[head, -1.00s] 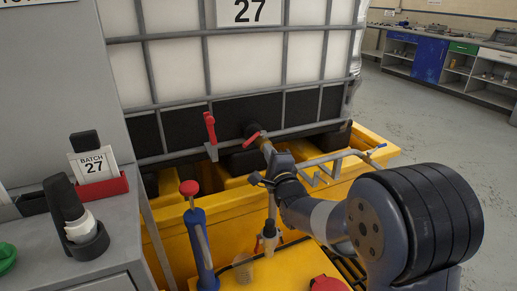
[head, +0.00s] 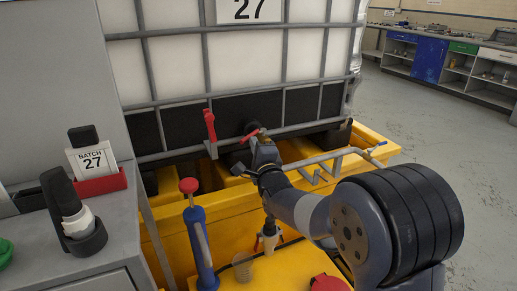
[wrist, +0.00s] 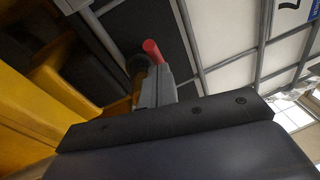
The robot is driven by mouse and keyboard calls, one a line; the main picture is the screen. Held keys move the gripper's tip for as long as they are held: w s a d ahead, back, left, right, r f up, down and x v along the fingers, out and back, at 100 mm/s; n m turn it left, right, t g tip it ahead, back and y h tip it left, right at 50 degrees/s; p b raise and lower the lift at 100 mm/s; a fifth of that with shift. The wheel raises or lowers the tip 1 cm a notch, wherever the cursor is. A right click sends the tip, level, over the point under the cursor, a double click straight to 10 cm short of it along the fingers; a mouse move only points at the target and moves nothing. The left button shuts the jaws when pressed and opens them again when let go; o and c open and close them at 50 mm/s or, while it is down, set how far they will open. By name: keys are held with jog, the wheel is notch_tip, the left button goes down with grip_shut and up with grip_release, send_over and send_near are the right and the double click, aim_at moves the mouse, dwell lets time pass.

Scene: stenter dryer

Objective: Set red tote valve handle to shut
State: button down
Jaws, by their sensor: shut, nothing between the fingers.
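In the wrist view the red handle (wrist: 152,48) shows just beyond the tip of my gripper (wrist: 156,85). I cannot tell whether they touch. The valve body is mostly hidden behind my gripper.
An upright red lever (head: 210,125) is on the cage just left of the valve. The yellow bund (head: 350,165) lies below, with a grey pipe bracket (head: 325,165) at right. A blue pump with a red knob (head: 190,186) stands in front. A grey bench (head: 110,260) is at left.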

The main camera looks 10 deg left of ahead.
jog(key=shift+w+a+f+b, duration=0.1)
jog(key=shift+w+a+b, duration=0.05)
jog(key=shift+a+b, duration=0.75)
jog(key=shift+w+a+f+b, duration=0.1)
jog(key=shift+a+b, duration=0.7)
jog(key=shift+a, duration=0.2)
jog(key=shift+w+a+r+b, duration=0.15)
jog(key=shift+w+a+b, duration=0.25)
jog(key=shift+a, duration=0.25)
jog(key=shift+w+a+r+b, duration=0.1)
jog(key=shift+w+a+b, duration=0.15)
jog(key=shift+a+b, duration=0.3)
jog(key=shift+a+r, duration=0.1)
jog(key=shift+r, duration=0.15)
